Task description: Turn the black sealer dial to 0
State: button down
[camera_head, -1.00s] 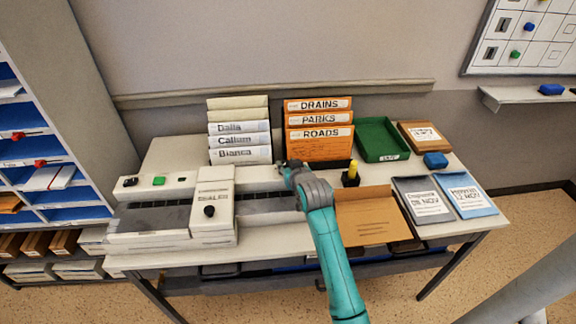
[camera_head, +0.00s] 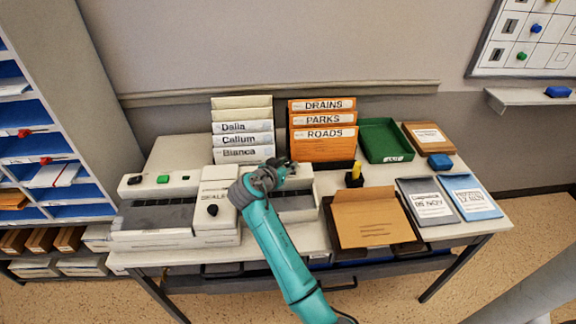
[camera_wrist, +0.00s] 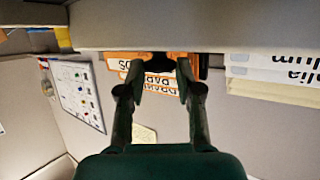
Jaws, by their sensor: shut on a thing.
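The sealer is a long white machine on the table, with a raised block (camera_head: 222,228) lettered like "SEALER". A round black dial (camera_head: 212,210) sits on that block; its pointer and numbers are too small to read. My gripper (camera_head: 288,168) is to the right of the dial and apart from it, over the machine's right part, in front of the folders. In the wrist view my gripper's fingers (camera_wrist: 160,70) point towards a pale edge (camera_wrist: 190,25). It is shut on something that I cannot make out.
Another black knob (camera_head: 134,180) and a green button (camera_head: 162,179) are at the machine's left. White folders (camera_head: 241,141) and orange folders (camera_head: 322,134) stand behind. A brown envelope (camera_head: 372,217), a green tray (camera_head: 412,157) and pouches (camera_head: 427,202) lie right.

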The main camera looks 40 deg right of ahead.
jog(key=shift+w+a+m+g+h, duration=0.1)
jog(key=shift+m+g+h, duration=0.05)
jog(key=shift+m+g, duration=0.45)
jog(key=shift+w+m+g+h, duration=0.1)
jog(key=shift+m+g+h, duration=0.05)
jog(key=shift+m+g, duration=0.45)
jog(key=shift+g, duration=0.3)
jog(key=c, duration=0.8)
grip_release()
jog(key=shift+c, duration=0.2)
jog(key=shift+r, duration=0.1)
notch_tip(320, 180, up, 10)
jog(key=shift+f, duration=0.2)
